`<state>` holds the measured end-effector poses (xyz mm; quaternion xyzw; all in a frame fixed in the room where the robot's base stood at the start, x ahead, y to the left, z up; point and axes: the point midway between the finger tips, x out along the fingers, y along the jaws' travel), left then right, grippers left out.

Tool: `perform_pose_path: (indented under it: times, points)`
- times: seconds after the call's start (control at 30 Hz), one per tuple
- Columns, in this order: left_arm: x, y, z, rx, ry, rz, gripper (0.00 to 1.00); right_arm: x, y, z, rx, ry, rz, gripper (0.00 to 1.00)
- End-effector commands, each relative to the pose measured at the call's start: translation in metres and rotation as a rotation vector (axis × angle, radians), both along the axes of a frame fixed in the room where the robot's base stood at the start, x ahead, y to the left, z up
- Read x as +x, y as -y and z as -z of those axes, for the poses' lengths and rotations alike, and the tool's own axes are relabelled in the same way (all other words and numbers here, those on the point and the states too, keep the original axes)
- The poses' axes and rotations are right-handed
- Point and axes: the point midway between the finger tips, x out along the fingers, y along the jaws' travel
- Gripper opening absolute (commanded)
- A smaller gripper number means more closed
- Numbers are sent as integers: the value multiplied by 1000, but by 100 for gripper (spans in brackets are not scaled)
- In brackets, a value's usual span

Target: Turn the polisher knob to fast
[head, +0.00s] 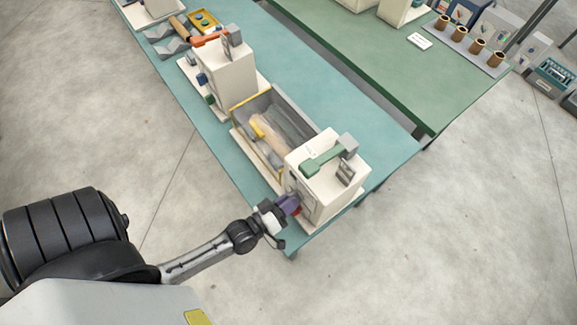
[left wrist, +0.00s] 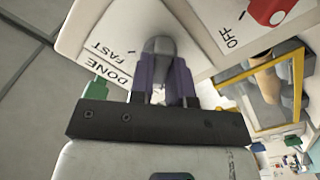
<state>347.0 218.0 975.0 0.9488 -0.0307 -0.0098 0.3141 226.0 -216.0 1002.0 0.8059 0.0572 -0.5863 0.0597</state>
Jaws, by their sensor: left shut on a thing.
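The polisher (head: 322,185) is a cream box with a green handle on top, at the front end of the teal bench. My left gripper (head: 288,204) is at its lower left face. In the left wrist view the purple fingers of my left gripper (left wrist: 163,75) are shut on a dark grey knob (left wrist: 158,47). A white label plate (left wrist: 115,45) beside the knob reads FAST and DONE. The fingers hide part of the knob, and I cannot tell which mark it points at. My right gripper is not in view.
A red control (left wrist: 272,10) on a plate marked OFF is close by on the right. A yellow-edged trough (head: 262,140) adjoins the polisher, with a second cream machine (head: 226,75) beyond. A green table (head: 360,55) stands behind. The floor in front is clear.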

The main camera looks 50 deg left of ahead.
Motion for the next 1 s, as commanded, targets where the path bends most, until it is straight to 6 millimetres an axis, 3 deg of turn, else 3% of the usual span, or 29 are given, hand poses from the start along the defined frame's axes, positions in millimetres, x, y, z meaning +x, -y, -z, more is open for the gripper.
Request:
perform_pose_path:
  times: [0.5, 1.0]
  points:
    - [0, 0, -4, 437, 26, -1, 0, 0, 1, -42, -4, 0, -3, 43]
    - [0, 0, -2, 907, 57, -2, 0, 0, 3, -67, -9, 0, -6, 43]
